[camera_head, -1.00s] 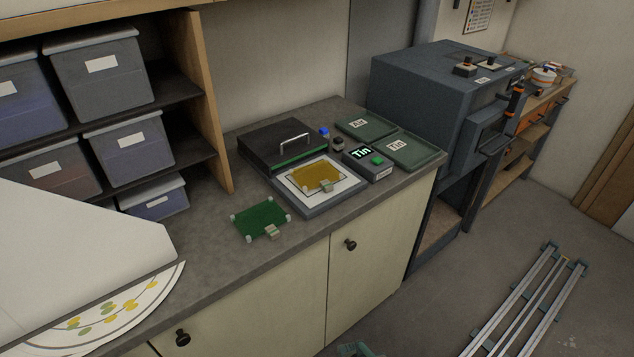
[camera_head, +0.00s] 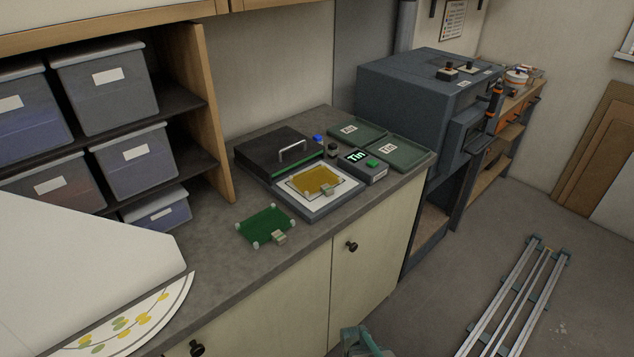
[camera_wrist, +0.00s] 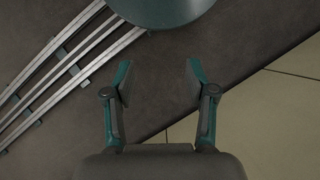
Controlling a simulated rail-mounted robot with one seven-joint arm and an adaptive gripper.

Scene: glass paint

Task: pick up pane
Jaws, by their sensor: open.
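A green pane (camera_head: 265,225) lies on the grey worktop, with pale corner pieces and a small clip on its front edge. An amber pane (camera_head: 314,180) with a similar clip lies on the white bed of an open flat device (camera_head: 318,206). I cannot tell from the pictures which pane is meant. My gripper (camera_wrist: 158,80) is open and empty in the wrist view, above the floor and in front of the cabinet. In the head view, part of my arm (camera_head: 362,342) shows at the bottom edge, well below and apart from both panes.
A control box reading "Tin" (camera_head: 366,167) and green trays (camera_head: 393,153) stand at the worktop's right end. A dark kiln-like cabinet (camera_head: 400,95) stands beyond. A white sheet covers the left worktop, near a patterned disc (camera_head: 130,325). Floor rails (camera_head: 515,295) run at right.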

